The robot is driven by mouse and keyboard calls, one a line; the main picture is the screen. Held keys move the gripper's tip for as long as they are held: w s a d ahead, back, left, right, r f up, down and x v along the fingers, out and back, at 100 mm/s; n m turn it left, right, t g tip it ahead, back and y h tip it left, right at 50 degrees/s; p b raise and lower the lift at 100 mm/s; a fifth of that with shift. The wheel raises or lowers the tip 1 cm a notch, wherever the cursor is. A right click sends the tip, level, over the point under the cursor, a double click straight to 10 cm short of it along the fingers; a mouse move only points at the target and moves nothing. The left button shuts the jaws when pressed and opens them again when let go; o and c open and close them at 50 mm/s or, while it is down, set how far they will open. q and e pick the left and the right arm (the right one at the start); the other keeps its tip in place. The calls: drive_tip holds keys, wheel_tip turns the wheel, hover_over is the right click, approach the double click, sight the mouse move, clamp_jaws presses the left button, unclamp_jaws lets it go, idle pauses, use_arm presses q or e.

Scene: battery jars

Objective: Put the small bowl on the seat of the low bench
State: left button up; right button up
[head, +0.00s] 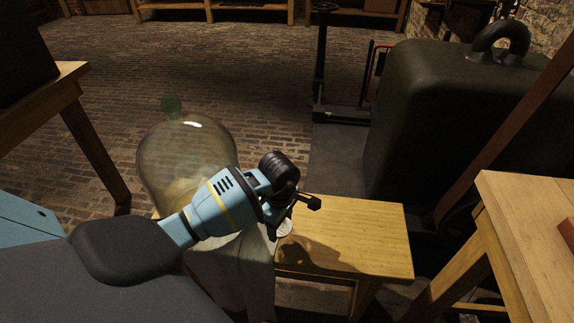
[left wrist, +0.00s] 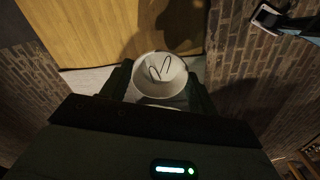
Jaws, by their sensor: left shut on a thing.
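My left gripper (head: 288,216) reaches in from the left over the left part of the low bench (head: 365,232). It is shut on the small bowl (head: 284,228), a pale round bowl mostly hidden behind the gripper in the head view. In the left wrist view the bowl (left wrist: 160,68) sits between the fingers (left wrist: 160,88), with two dark curved lines inside it. The bench's wooden seat (left wrist: 100,32) lies beyond the bowl there. The bowl appears to be above the seat's near edge, with a shadow on the wood; the exact gap cannot be told. My right gripper is not identifiable.
A large glass jar (head: 185,150) stands left of the bench. Pale cloth (head: 240,262) hangs at the bench's left. A big dark weight (head: 440,110) stands behind, and a wooden table (head: 525,215) is at the right. The seat's right part is clear.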

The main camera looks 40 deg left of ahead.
use_arm(q)
drive_tip(key=w, duration=0.1)
drive_tip(key=w+a, duration=0.1)
drive_tip(key=w+b, duration=0.1)
drive_tip(key=w, duration=0.1)
drive_tip(key=shift+a+f, duration=0.3)
drive_tip(key=shift+a, duration=0.05)
drive_tip(key=shift+w+a, duration=0.15)
drive_tip(key=shift+w, duration=0.15)
drive_tip(key=shift+w+a+f, duration=0.1)
drive_tip(key=shift+w+a, duration=0.05)
drive_tip(key=shift+w, duration=0.3)
wheel_tip(320, 180, down, 3)
drive_tip(key=shift+s+r+b, duration=0.1)
drive_tip(key=shift+b, duration=0.5)
drive_tip(key=shift+f, duration=0.25)
